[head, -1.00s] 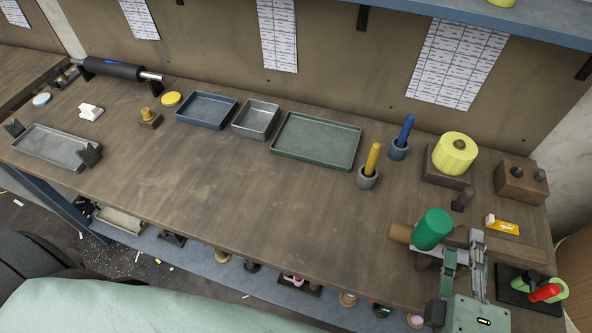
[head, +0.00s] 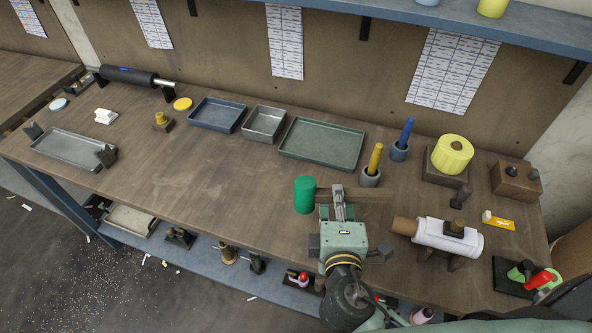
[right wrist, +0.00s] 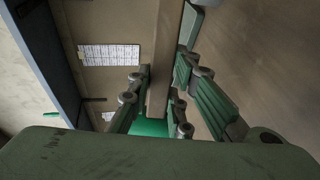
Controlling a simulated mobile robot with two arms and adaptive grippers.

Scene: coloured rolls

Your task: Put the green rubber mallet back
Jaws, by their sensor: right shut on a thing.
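The green rubber mallet has a green head (head: 304,195) and a brown wooden handle (head: 372,195). In the head view it lies level across the picture, head to the left, over the middle-right front of the bench. My right gripper (head: 341,205) is shut on the handle close to the head. In the right wrist view the handle (right wrist: 164,70) passes between my gripper's fingers (right wrist: 158,105), with part of the green head (right wrist: 150,127) beyond them. I cannot tell how high the mallet is above the bench. My left gripper is in neither view.
A wooden roll with white cloth (head: 432,232) stands right of the mallet. Behind are a green tray (head: 321,161) and holders with a yellow (head: 375,158) and a blue handle (head: 407,130). A yellow roll (head: 452,155) is farther right. The bench's left middle is clear.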

